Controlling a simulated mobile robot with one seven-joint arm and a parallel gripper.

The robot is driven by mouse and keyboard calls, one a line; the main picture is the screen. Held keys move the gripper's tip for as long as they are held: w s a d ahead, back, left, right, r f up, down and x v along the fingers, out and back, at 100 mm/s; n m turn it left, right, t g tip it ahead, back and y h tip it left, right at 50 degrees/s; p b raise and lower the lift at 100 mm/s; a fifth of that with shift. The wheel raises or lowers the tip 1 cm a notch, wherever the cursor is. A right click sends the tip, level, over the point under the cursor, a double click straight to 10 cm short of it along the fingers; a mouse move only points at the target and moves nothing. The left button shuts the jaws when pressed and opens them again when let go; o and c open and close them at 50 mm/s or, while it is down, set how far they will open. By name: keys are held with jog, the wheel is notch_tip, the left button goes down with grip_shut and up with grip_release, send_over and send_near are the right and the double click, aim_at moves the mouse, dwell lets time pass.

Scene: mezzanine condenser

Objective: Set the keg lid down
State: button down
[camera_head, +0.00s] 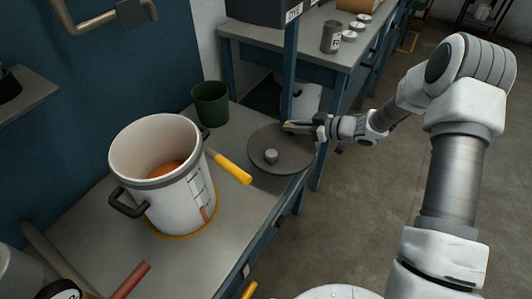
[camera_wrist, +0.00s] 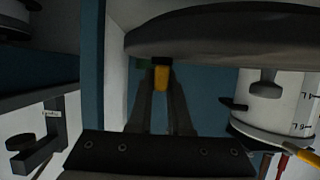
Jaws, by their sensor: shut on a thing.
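The keg lid (camera_head: 284,148) is a dark grey round disc with a small knob on top, at the bench's right edge. Whether it touches the bench or hangs just above it, I cannot tell. My gripper (camera_head: 292,125) is at its far right rim, shut on a small yellow part there. In the wrist view my gripper's fingers (camera_wrist: 161,88) close around this yellow part, beside the lid (camera_wrist: 235,30), which fills the top. The open keg (camera_head: 175,185) is white with a grey band and orange contents, left of the lid. It also shows in the wrist view (camera_wrist: 285,98).
A dark green cup (camera_head: 210,103) stands behind the keg. A yellow handle (camera_head: 230,168) lies between keg and lid. A red rod (camera_head: 132,281) is at the near left. The grey bench (camera_head: 240,215) has bare room at its front. Another table (camera_head: 350,55) holds cans.

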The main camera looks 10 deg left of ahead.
aim_at(270, 132)
jog(key=a+f, duration=0.1)
jog(key=a, duration=0.1)
jog(key=a+f+b, duration=0.1)
jog(key=a, duration=0.1)
jog(key=a+f+b, duration=0.1)
jog(key=a+f, duration=0.1)
jog(key=shift+a+f, duration=0.1)
jog(key=shift+a, duration=0.3)
jog(key=shift+f+b, duration=0.9)
jog(key=shift+f, duration=1.05)
jog(key=shift+f, duration=0.1)
jog(key=shift+f, duration=0.15)
jog(key=c, duration=0.8)
grip_release()
jog(key=shift+c, duration=0.2)
